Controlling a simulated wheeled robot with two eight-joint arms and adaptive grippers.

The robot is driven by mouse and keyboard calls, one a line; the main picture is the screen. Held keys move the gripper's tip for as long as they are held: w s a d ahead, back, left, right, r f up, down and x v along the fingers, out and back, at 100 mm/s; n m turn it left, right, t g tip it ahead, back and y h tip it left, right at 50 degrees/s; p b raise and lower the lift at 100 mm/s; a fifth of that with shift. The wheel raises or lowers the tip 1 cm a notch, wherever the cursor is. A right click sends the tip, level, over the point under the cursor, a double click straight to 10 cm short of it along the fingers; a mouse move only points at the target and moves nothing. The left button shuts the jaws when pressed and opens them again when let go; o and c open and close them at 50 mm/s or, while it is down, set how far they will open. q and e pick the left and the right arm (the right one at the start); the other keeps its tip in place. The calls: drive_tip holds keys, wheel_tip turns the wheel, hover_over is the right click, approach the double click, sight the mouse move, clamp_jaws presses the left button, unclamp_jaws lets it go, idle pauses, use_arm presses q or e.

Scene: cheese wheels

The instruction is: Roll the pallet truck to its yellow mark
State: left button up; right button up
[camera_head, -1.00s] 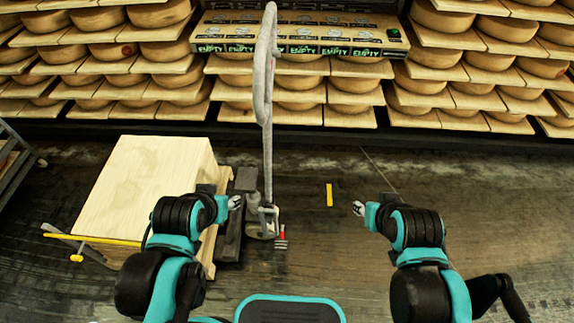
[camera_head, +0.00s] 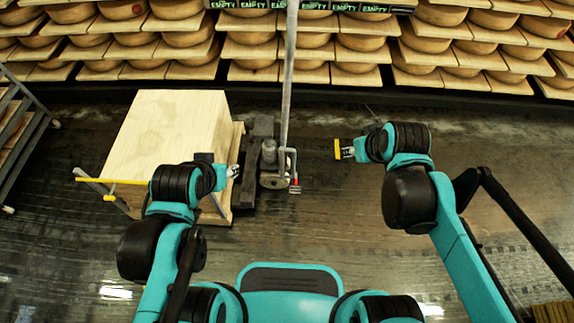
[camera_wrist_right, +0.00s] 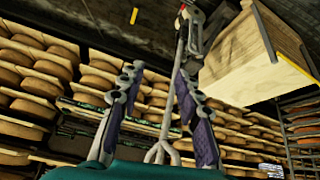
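The pallet truck (camera_head: 268,163) stands left of centre with its tall grey handle (camera_head: 287,90) upright and a large pale wooden crate (camera_head: 172,130) on its left side. The handle and crate (camera_wrist_right: 255,55) also show in the right wrist view. The yellow mark (camera_head: 337,149) is on the floor right of the truck, partly covered by my right gripper (camera_head: 348,150). The mark also shows in the right wrist view (camera_wrist_right: 134,15). My right gripper is open, its fingers apart and the handle visible beyond them. My left gripper (camera_head: 233,171) is beside the crate's right side; its fingers are too small to judge.
Shelves of cheese wheels (camera_head: 340,50) line the back. A metal rack (camera_head: 25,125) stands at the far left. Dark floor is open between the truck and the shelves and at the right.

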drive_tip(key=w+a+f+n+g+y+p, duration=0.1)
drive_tip(key=w+a+f+n, duration=0.25)
drive_tip(key=w, duration=0.45)
drive_tip(key=w+a+f+n+g+y+p, duration=0.1)
drive_tip(key=w+a+f+n+g, duration=0.15)
drive_tip(key=w+a+f, duration=0.35)
use_arm(q)
drive_tip(key=shift+s+a+f+b, duration=0.15)
drive_tip(key=shift+s+b, duration=0.25)
drive_tip(key=shift+b, duration=0.7)
use_arm(e)
drive_tip(key=w+a+f+n, duration=0.2)
drive_tip(key=f, duration=0.8)
drive_tip(key=w+a+f+n+g+y, duration=0.1)
drive_tip(key=w+a+f+n, duration=0.1)
drive_tip(key=f, duration=0.8)
drive_tip(key=w+a+f+n+g, duration=0.1)
drive_tip(key=w+a+f+n, duration=0.1)
drive_tip(key=f, duration=0.8)
drive_tip(key=shift+w+a+n+y, duration=0.4)
drive_tip(key=shift+a+n, duration=0.2)
drive_tip(key=shift+a, duration=0.25)
clamp_jaws()
use_arm(q)
drive_tip(key=shift+a, duration=0.1)
